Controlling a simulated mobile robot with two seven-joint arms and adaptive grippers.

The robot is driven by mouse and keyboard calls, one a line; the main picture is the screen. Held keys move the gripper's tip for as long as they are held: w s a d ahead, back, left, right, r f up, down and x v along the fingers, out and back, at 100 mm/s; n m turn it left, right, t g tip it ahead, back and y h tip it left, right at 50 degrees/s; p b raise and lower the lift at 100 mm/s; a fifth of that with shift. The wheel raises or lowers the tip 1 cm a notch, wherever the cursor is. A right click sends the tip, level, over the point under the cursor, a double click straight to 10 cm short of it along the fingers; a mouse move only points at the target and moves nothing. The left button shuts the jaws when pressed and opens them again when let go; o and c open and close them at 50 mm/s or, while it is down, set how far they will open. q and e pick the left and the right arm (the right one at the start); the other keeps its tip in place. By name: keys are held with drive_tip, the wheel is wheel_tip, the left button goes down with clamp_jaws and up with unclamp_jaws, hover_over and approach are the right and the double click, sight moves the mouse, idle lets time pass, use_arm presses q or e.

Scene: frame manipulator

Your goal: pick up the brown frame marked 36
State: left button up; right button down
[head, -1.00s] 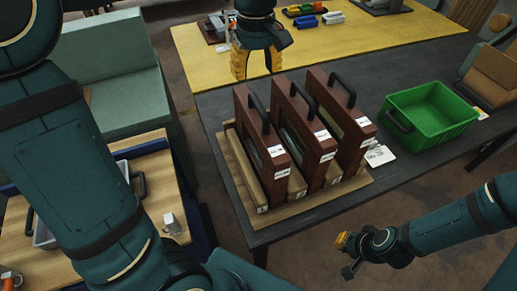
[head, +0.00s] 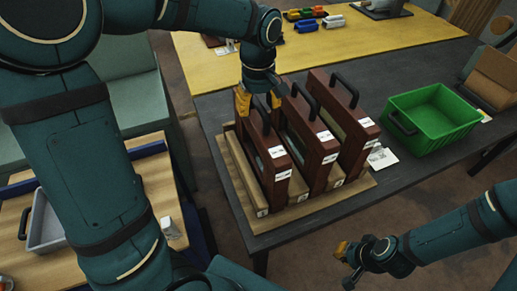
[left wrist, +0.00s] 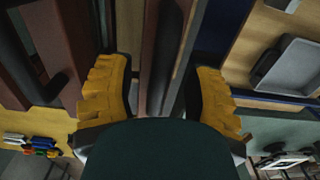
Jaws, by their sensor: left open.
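Three brown frames with black handles stand upright side by side in a wooden rack (head: 312,208): a left frame (head: 281,178), a middle frame (head: 320,150) and a right frame (head: 357,140). Their white labels are too small to read, so I cannot tell which is marked 36. My left gripper (head: 258,102) is open at the far upper end of the left frame. In the left wrist view a brown frame (left wrist: 158,45) lies between its spread yellow fingers, with no clear grip. My right gripper (head: 348,256) hangs near the lower right, away from the frames; its jaws are unclear.
A green bin (head: 436,118) stands right of the rack on the dark table (head: 330,221), with a white card (head: 381,157) between. A yellow table (head: 350,45) with small coloured items lies behind. A wooden side table with a grey tray (head: 46,225) is at left.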

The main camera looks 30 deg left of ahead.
use_arm(q)
drive_tip(key=shift+c, duration=0.3)
clamp_jaws()
drive_tip(key=shift+r, duration=0.1)
